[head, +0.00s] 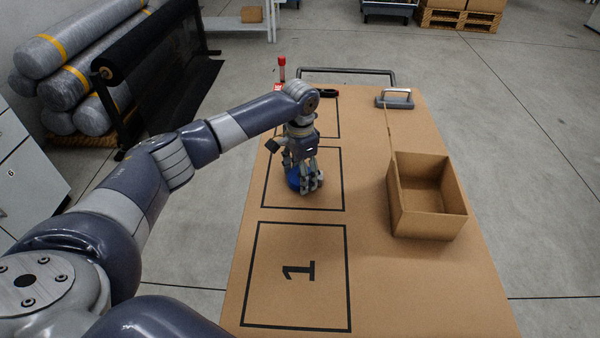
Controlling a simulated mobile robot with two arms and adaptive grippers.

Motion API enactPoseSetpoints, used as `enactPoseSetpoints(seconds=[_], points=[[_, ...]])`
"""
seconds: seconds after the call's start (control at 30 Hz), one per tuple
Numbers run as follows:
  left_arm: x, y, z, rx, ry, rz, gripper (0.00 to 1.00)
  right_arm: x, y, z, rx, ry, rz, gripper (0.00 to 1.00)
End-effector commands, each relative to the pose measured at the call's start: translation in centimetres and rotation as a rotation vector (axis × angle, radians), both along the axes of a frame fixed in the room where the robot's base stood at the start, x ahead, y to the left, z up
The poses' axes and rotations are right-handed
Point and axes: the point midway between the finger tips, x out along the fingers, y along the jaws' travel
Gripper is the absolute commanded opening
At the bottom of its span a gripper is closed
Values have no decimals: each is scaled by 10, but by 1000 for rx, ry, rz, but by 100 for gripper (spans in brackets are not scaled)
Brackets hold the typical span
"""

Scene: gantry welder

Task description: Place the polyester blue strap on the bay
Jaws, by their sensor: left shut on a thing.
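My left gripper (310,186) points down over the middle marked bay (325,165) on the cardboard-brown table top. It is shut on the blue strap (293,178), a dark blue roll partly hidden behind the fingers. The strap is inside the outline of the middle bay, near its left side; I cannot tell whether it touches the surface. Any number in that bay is hidden. The bay marked 1 (270,310) is nearest and empty. A farther bay (329,125) lies partly behind my arm. My right gripper is not in view.
An open cardboard box (398,216) stands on the right of the table (450,300). A grey-handled tool (396,103), a black ring-shaped item (328,93) and a red-capped item (282,68) are at the far end, by a metal push bar (345,70). Wrapped rolls (60,45) lie left.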

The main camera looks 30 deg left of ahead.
Motion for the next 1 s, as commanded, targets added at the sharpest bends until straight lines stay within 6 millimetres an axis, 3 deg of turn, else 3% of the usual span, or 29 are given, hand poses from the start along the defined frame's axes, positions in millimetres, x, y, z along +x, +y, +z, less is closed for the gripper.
enactPoseSetpoints(seconds=[0.17, 0.2, 0.27, 0.7, 0.87, 1.0], points=[[0, -1, -2, -1, 0, 0, 37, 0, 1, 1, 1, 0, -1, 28], [0, 0, -2, -1, 0, -1, 74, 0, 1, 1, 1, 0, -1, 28], [0, 0, -2, -1, -1, -1, 85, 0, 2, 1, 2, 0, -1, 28], [1, 0, 3, 0, -1, 0, 85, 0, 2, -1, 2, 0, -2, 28], [2, 0, 25, 0, -4, 0, 85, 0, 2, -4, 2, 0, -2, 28], [2, 0, 56, -2, -5, -1, 85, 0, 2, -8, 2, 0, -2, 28]])
